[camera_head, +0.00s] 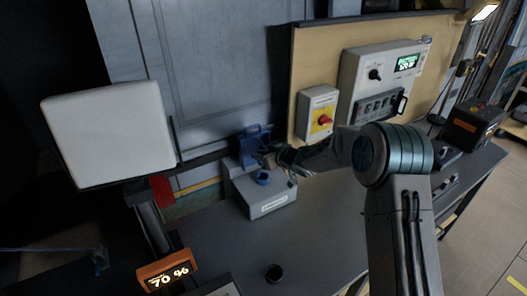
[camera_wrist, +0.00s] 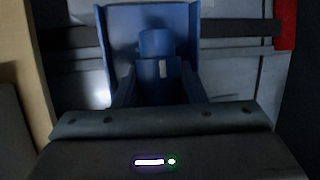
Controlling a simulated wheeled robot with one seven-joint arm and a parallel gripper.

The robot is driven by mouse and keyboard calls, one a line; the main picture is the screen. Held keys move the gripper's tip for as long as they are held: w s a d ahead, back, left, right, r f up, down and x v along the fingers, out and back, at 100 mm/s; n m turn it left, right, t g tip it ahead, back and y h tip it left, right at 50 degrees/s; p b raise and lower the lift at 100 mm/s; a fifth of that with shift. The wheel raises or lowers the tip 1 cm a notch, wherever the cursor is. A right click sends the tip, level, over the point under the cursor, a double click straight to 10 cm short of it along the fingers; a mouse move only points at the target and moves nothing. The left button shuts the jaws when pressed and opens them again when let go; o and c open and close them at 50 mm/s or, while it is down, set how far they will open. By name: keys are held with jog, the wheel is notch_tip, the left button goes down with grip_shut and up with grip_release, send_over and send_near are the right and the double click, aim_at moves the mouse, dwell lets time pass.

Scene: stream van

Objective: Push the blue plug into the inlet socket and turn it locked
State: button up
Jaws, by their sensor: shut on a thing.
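The blue inlet socket (camera_head: 250,138) stands at the back of the bench, behind a grey box. In the wrist view its blue housing (camera_wrist: 116,35) fills the top middle, with side walls at left and right. My gripper (camera_head: 273,160) reaches in from the right, close to the housing. In the wrist view my gripper (camera_wrist: 157,88) is shut on the blue plug (camera_wrist: 157,68), which has a pale mark on its upper face. A rounder blue part shows just beyond the plug, in line with it. I cannot tell how far the plug is inside the socket or how it is turned.
The grey box (camera_head: 268,203) has a label and a blue ring (camera_head: 263,177) on top. A yellow switch box with a red knob (camera_head: 324,120) and a control panel (camera_head: 376,75) are on the board. A small black cup (camera_head: 274,273) stands in front; the bench between is clear.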

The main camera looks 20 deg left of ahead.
jog(key=shift+f+b, duration=2.2)
jog(key=shift+f, duration=0.1)
jog(key=shift+d+f+b, duration=0.1)
jog(key=shift+f+b, duration=0.95)
jog(key=shift+f, duration=0.6)
jog(key=shift+r+n+g+p, duration=0.1)
jog(key=shift+n+g+p, duration=0.2)
jog(key=shift+p, duration=0.85)
jog(key=shift+n+g+y+p, duration=0.6)
jog(key=shift+n+g+p, duration=0.65)
jog(key=shift+p, duration=2.1)
jog(key=shift+n+g+p, duration=0.55)
jog(key=shift+g+p, duration=0.05)
jog(key=shift+g, duration=0.15)
jog(key=shift+n+g+b, duration=0.3)
jog(key=shift+n+g, duration=0.4)
jog(key=shift+g, duration=0.1)
jog(key=shift+n+g, duration=0.3)
